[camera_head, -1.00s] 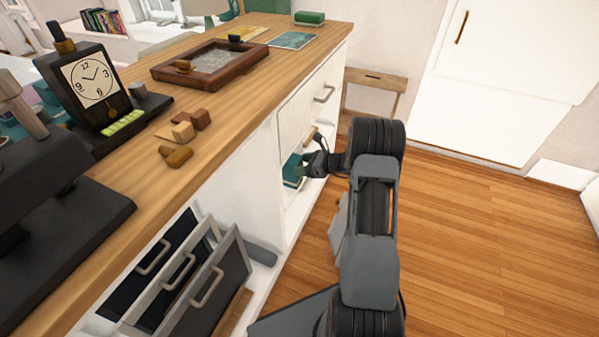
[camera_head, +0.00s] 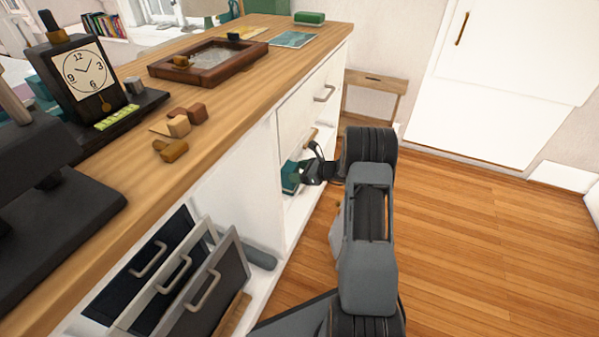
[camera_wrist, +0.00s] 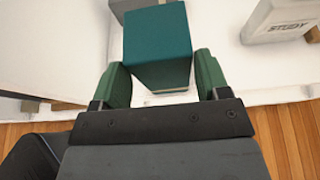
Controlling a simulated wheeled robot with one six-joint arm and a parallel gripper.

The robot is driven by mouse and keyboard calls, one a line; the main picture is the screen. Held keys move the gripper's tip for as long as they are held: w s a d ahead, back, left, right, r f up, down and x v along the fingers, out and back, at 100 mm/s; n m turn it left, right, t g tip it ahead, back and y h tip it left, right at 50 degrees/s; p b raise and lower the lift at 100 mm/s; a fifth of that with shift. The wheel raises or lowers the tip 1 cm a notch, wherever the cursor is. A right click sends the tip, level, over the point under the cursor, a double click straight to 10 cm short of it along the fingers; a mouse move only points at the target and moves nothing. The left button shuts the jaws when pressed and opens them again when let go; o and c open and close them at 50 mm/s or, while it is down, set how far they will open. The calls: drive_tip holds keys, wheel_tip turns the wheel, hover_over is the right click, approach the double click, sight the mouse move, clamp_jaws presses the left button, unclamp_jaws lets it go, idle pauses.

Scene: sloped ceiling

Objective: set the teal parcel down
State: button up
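The teal parcel (camera_wrist: 158,35) is a box in the wrist view, standing on a white shelf surface (camera_wrist: 225,80). Its near lower edge shows a pale strip. My gripper (camera_wrist: 163,72) has its two green fingers spread on either side of the parcel's near end, with white surface visible between fingers and box. In the head view the parcel (camera_head: 290,177) is in the open bay of the white cabinet, just left of my gripper (camera_head: 314,166). The parcel's far side and underside are hidden.
The wooden countertop (camera_head: 215,115) is above the bay. The wooden floor (camera_head: 470,220) at right is clear.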

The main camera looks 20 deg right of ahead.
drive_tip(key=o, duration=0.4)
